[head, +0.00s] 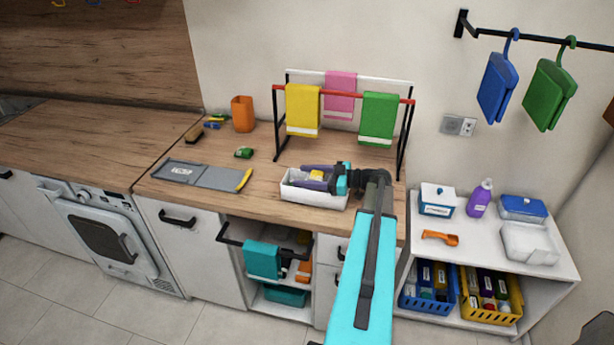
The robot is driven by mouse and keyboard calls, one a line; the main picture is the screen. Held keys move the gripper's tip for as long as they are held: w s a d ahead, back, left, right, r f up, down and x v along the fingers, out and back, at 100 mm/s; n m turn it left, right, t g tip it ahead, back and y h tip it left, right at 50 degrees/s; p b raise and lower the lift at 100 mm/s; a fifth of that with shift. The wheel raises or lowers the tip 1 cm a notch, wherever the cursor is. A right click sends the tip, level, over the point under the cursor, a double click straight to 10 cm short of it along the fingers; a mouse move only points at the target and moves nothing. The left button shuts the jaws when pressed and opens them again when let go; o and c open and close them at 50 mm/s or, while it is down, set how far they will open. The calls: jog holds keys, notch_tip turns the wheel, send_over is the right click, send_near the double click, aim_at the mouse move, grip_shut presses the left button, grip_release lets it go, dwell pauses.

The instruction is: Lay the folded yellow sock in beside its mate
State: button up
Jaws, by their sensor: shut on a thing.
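A white open box (318,198) stands near the front edge of the wooden worktop. My gripper (312,178) reaches over it from the right. Two purple shapes, which look like its fingers, point left above or inside the box. A small yellow piece, which looks like the folded yellow sock (316,175), shows between them, and my gripper is shut on it. I cannot tell whether the sock touches the box floor. A second yellow sock cannot be made out; the gripper and the box wall hide much of the inside.
A drying rack (344,90) with yellow, pink and green cloths stands behind the box. Left are a grey tray (205,174), a green item (244,152) and an orange cup (242,114). Right, a white shelf unit (487,245) holds containers.

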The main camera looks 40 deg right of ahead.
jog(key=shift+f, duration=0.1)
jog(key=o, duration=1.1)
jog(key=shift+s, duration=0.1)
jog(key=shift+s+d, duration=0.3)
jog(key=shift+s, duration=0.05)
jog(key=b+v, duration=0.4)
jog(key=v, duration=0.7)
jog(key=shift+s+d, duration=0.2)
jog(key=shift+s, duration=0.15)
jog(key=shift+s+d+r, duration=0.2)
jog(key=shift+s+r, duration=0.2)
jog(key=shift+s, duration=0.1)
